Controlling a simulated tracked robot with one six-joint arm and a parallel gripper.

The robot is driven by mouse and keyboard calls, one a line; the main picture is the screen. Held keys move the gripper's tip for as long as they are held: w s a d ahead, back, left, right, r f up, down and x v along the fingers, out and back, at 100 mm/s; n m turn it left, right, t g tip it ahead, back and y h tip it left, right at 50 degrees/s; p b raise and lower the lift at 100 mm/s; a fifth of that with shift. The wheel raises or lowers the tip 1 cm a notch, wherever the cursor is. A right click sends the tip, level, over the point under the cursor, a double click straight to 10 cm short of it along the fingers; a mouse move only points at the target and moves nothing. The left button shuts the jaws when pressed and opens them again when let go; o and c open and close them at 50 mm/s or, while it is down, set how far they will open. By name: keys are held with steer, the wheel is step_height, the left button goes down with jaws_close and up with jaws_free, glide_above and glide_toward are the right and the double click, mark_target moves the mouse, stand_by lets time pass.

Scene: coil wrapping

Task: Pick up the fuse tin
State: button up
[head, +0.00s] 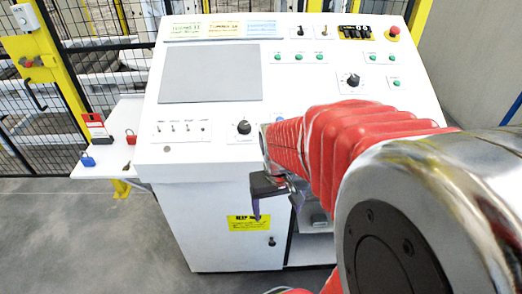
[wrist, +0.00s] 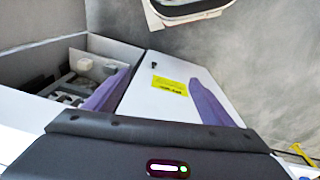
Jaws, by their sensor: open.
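My gripper (head: 277,203) hangs in front of the white console cabinet, below the sloping panel's front edge. Its two purple fingers are spread apart with nothing between them. The wrist view also shows my gripper (wrist: 161,78), with the closed cabinet door (wrist: 150,110) between and beyond the fingers. An open cabinet compartment (wrist: 110,47) lies left of the fingers and holds small grey and whitish items. I cannot tell whether one of these is the fuse tin. In the head view a small grey item (head: 319,218) shows in the compartment, partly hidden by my arm.
The control panel (head: 210,73) has knobs, switches and a red emergency button (head: 393,33). A side shelf (head: 108,160) at left carries a red-and-black holder (head: 96,127) and padlocks. A yellow-posted mesh fence stands behind. The floor (head: 120,240) at front left is clear.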

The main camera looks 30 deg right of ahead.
steer(key=s+d+f+m+g, duration=0.1)
steer(key=s+d+f, duration=0.1)
steer(key=d+f, duration=0.95)
steer(key=s+d+f+m, duration=0.1)
steer(key=s+d+f, duration=0.1)
steer(key=d+f, duration=0.95)
steer(key=t+h, duration=0.6)
steer(key=t, duration=0.6)
glide_toward(320, 223)
steer(key=s, duration=0.1)
steer(key=shift+a+f, duration=0.1)
steer(key=shift+a, duration=0.2)
steer(key=x, duration=0.8)
steer(key=shift+w+d, duration=0.2)
steer(key=shift+w, duration=0.05)
